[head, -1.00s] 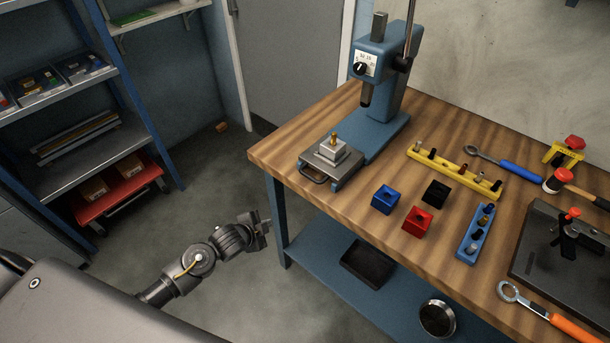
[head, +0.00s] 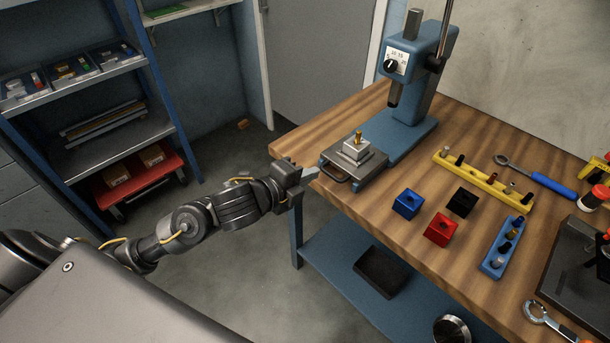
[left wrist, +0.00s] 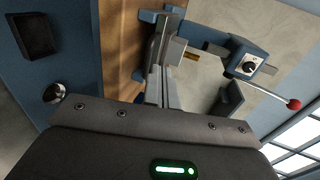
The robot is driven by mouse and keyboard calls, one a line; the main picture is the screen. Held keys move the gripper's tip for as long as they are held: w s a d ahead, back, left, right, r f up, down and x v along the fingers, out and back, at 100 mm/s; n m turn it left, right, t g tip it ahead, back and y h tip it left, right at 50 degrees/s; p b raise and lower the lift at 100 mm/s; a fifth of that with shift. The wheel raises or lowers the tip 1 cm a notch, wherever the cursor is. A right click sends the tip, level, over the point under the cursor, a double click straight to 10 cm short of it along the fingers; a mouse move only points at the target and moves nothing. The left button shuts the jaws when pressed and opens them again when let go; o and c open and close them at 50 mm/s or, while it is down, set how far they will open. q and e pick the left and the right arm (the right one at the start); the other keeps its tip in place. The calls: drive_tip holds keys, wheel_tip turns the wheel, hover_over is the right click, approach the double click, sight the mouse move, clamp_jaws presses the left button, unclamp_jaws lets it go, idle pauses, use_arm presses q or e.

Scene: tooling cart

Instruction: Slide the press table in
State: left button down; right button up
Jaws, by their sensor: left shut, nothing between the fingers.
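The press table (head: 372,166) is a grey sliding plate with a loop handle (head: 336,174) at its front. It sits pulled out toward the bench's near-left corner, clear of the ram of the blue arbor press (head: 420,85). A stepped grey block (head: 356,150) with a brass pin (head: 358,135) stands on it. My left gripper (head: 314,172) is shut and empty, its fingertips just left of the handle; contact cannot be told. In the left wrist view the fingers (left wrist: 161,88) point toward the table's edge, with the press (left wrist: 240,62) beyond. My right gripper is not in view.
Blue (head: 406,203), red (head: 440,228) and black (head: 461,201) blocks lie right of the table. Yellow (head: 485,180) and blue (head: 504,247) pin racks and a wrench (head: 535,177) lie farther right. A shelf unit (head: 80,155) stands at the left.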

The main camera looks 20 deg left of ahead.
sight(336, 164)
use_arm(q)
drive_tip(key=x, duration=0.6)
drive_tip(key=shift+w+d+f, duration=0.1)
drive_tip(key=shift+w+f, duration=0.05)
drive_tip(key=shift+w, duration=0.05)
